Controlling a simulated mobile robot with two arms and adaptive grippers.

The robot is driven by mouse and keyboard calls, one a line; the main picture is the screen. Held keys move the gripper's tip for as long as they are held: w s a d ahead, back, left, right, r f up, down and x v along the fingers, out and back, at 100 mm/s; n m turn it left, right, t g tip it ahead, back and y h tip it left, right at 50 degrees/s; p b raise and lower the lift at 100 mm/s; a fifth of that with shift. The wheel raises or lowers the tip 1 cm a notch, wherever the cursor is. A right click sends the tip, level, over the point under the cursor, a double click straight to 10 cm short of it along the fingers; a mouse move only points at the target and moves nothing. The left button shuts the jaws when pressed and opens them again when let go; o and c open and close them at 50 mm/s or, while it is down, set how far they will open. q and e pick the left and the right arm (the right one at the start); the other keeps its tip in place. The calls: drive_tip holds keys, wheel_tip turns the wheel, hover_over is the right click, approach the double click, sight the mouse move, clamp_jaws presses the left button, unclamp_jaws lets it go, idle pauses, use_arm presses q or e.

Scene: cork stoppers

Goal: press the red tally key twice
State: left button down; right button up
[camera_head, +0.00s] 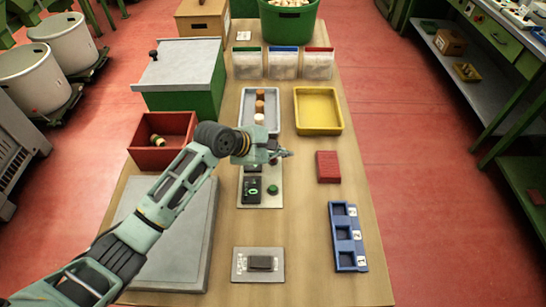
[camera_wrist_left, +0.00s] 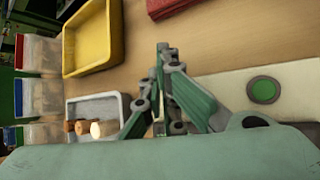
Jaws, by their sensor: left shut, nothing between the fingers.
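A pale plate (camera_head: 272,203) lies in the middle of the table. It carries a dark counter with green lit marks (camera_head: 252,189) and a round green key (camera_head: 272,189). The green key also shows in the left wrist view (camera_wrist_left: 263,90), right of the fingers. I cannot make out a red key; my left gripper and wrist cover the far part of the plate in the head view. My left gripper (camera_head: 287,154) is shut and empty over the plate's far end, its tips pointing right. Its fingers also show in the left wrist view (camera_wrist_left: 162,52). My right gripper is not in view.
A red block (camera_head: 328,167) lies right of the gripper. Behind are a grey tray with corks (camera_head: 245,112) and a yellow tray (camera_head: 318,111). A blue compartment tray (camera_head: 346,237) stands front right; a red bin (camera_head: 160,155) stands left.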

use_arm(q)
drive_tip(key=shift+f, duration=0.45)
idle(0.5)
drive_tip(key=shift+r, duration=0.1)
drive_tip(key=shift+r+p, duration=0.75)
drive_tip(key=shift+p, duration=0.6)
drive_tip(key=shift+r, duration=0.1)
wheel_tip(320, 180, up, 5)
drive_tip(key=p, duration=0.6)
idle(1.1)
